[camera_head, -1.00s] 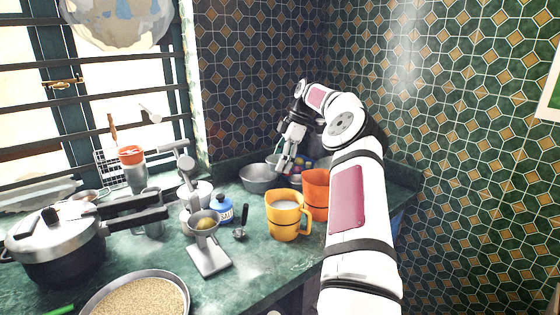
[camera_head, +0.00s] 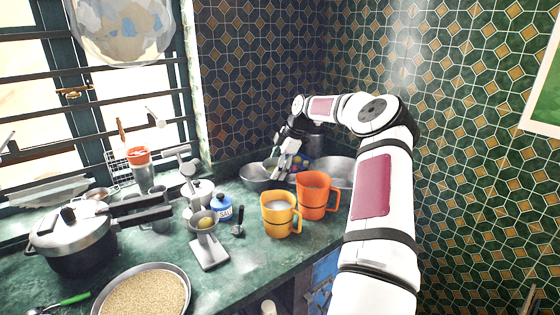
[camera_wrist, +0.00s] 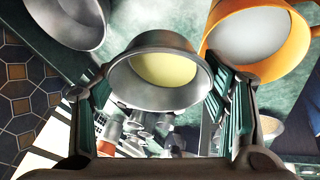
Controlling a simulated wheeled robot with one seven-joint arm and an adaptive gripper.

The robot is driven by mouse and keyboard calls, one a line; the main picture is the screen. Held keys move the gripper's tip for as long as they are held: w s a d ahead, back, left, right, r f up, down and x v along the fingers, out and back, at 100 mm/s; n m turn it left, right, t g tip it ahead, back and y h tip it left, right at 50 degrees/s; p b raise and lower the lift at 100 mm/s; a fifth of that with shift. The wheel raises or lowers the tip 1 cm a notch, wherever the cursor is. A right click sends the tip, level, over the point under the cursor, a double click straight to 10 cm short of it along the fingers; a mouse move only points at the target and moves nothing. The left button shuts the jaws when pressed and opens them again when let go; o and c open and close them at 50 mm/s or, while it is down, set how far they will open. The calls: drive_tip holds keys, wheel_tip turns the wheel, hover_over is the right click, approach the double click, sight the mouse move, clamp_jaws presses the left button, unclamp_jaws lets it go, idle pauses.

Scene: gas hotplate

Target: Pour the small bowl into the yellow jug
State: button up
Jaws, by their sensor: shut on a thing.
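The small bowl (camera_wrist: 125,82) is grey metal with yellowish contents. In the wrist view it sits between the fingers of my gripper (camera_wrist: 160,85), which is shut on it. In the head view my gripper (camera_head: 287,160) is at the back of the counter, behind the jugs; the held bowl is hard to make out there. The yellow jug (camera_head: 281,222) stands upright on the counter, with pale contents and its handle to the right. It also shows at the upper right of the wrist view (camera_wrist: 303,42), beside the small bowl and apart from it.
An orange jug (camera_head: 316,200) stands right of the yellow one. Metal bowls (camera_head: 258,180) (camera_head: 338,180) stand near the back wall. A blue salt jar (camera_head: 222,208), a grey stand (camera_head: 209,255), a pressure cooker (camera_head: 70,245) and a grain pan (camera_head: 185,282) fill the left.

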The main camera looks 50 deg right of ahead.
drive_tip(key=shift+s+a+r+n+t+h+p, duration=0.15)
drive_tip(key=shift+s+a+t+h+p, duration=0.35)
drive_tip(key=shift+p, duration=1)
drive_tip(key=shift+s+a+f+n+t+h+p, duration=0.2)
drive_tip(key=shift+s+t+h+p, duration=0.3)
drive_tip(key=shift+p, duration=0.95)
drive_tip(key=shift+w, duration=0.3)
drive_tip(key=shift+s+n, duration=0.2)
drive_tip(key=shift+n, duration=0.15)
drive_tip(key=shift+p, duration=0.3)
drive_tip(key=shift+s+a+t+h+p, duration=0.3)
drive_tip(key=shift+s+t+h+p, duration=0.15)
drive_tip(key=shift+t+p, duration=0.75)
drive_tip(key=shift+s+a+n+t+h+p, duration=0.1)
drive_tip(key=shift+a+n+t+h+p, duration=0.1)
drive_tip(key=shift+n+t+h+p, duration=0.85)
drive_tip(key=shift+s+a+m+t+p, duration=0.25)
drive_tip(key=shift+t+p, duration=0.1)
drive_tip(key=shift+p, duration=0.5)
drive_tip(key=shift+s+a+t+h, duration=0.1)
drive_tip(key=shift+t+h, duration=0.4)
drive_tip(key=shift+h, duration=0.1)
